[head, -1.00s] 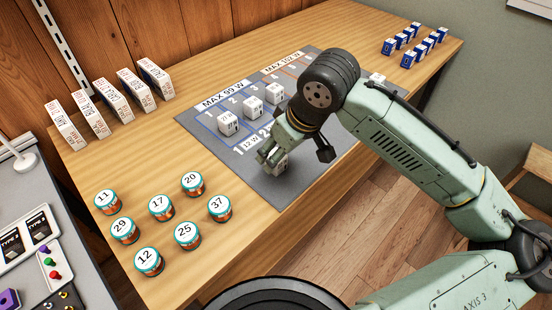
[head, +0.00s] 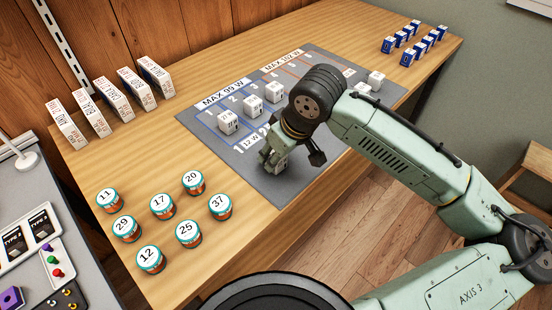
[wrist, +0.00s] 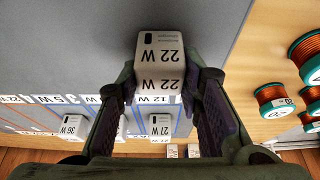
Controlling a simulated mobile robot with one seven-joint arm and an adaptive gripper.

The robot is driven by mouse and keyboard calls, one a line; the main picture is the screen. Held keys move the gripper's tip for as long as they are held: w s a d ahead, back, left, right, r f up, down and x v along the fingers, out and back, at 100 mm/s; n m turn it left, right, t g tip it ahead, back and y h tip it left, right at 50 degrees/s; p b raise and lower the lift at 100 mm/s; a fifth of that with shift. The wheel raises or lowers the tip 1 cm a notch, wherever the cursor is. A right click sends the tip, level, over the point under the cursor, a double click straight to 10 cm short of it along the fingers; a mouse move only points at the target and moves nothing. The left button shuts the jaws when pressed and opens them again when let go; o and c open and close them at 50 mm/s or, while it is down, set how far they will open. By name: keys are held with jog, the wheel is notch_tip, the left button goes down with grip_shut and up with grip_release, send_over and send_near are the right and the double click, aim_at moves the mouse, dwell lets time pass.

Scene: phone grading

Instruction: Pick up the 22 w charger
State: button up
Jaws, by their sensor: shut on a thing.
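The 22 W charger (wrist: 160,62) is a white block with "22 W" printed on it. In the wrist view it sits between the two fingertips of my gripper (wrist: 165,88), which is shut on it. In the head view my gripper (head: 273,160) is low over the front left part of the grey mat (head: 297,180), and the charger (head: 281,167) is partly hidden by the fingers. I cannot tell whether it touches the mat.
White chargers stand on the mat, including a 21 W one (wrist: 159,124) and a 36 W one (wrist: 72,125). Numbered copper coils (head: 162,206) stand to the left. White boxes (head: 118,100) line the back, and small blue boxes (head: 407,58) stand far right.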

jog(key=c, duration=0.5)
